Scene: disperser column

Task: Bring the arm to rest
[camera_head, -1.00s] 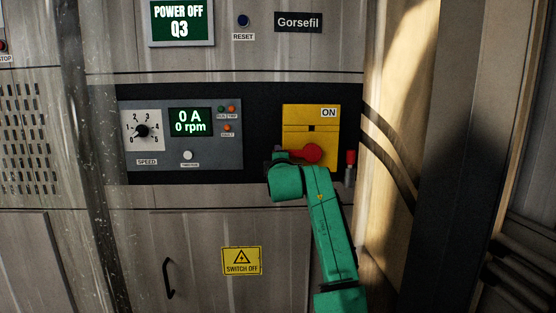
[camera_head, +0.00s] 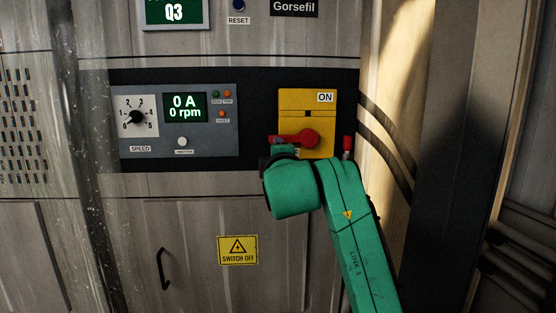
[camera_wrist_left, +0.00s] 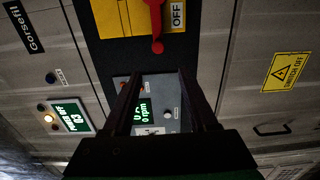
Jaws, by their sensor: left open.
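My green arm (camera_head: 350,230) comes up from the bottom right in the head view and ends in front of the yellow switch box. My left gripper (camera_wrist_left: 155,78) shows in the left wrist view, its two dark fingers apart with nothing held between them. The yellow switch box (camera_head: 323,120) has a red handle (camera_head: 308,138) lying level and pointing left. In the left wrist view the red handle (camera_wrist_left: 157,28) lies beyond the fingertips, apart from them. In the head view my wrist hides the fingers. My right gripper is not in view.
Left of the switch is the grey speed panel (camera_head: 220,145), reading 0 A and 0 rpm. A power screen (camera_wrist_left: 66,115) reads POWER OFF Q3. A yellow SWITCH OFF sign (camera_head: 238,250) and a door handle (camera_head: 163,270) are below. Cables (camera_head: 388,145) and a dark post (camera_head: 450,150) stand right.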

